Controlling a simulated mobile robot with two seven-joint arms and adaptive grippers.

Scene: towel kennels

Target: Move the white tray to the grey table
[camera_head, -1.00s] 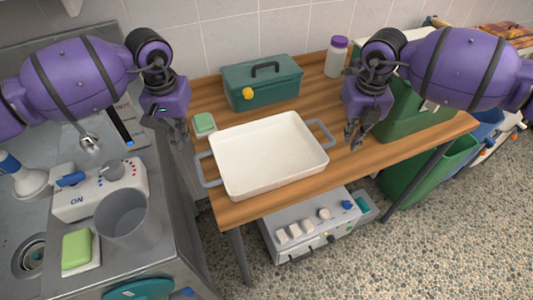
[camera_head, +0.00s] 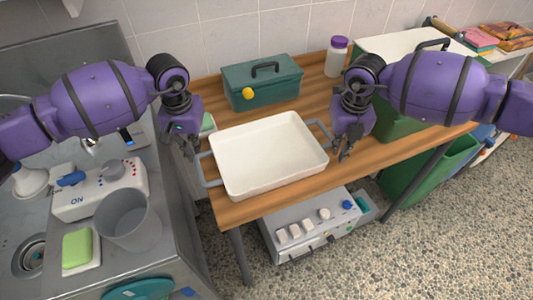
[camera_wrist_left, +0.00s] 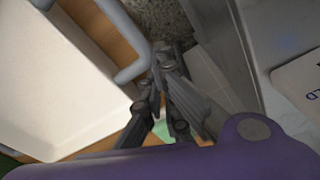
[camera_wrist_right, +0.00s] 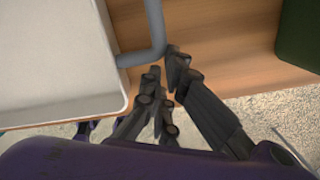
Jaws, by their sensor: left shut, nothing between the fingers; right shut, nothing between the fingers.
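The white tray (camera_head: 268,155) lies flat on a wooden table (camera_head: 370,157). It has a grey handle at each short side, and it looks empty. My left gripper (camera_head: 192,152) is shut and empty beside the tray's left handle (camera_head: 208,170). In the left wrist view the fingertips (camera_wrist_left: 158,62) are close to the handle bar; I cannot tell if they touch. My right gripper (camera_head: 343,154) is shut and empty just right of the right handle (camera_head: 322,133). In the right wrist view its fingertips (camera_wrist_right: 163,70) are close to that handle. No table is clearly recognisable as the grey one.
A green toolbox (camera_head: 262,82) and a purple-capped jar (camera_head: 336,57) stand behind the tray. A green soap (camera_head: 207,122) is partly hidden by my left gripper. A metal counter (camera_head: 165,240) with a grey cup (camera_head: 127,220) is at left. A green bin (camera_head: 430,170) stands at right.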

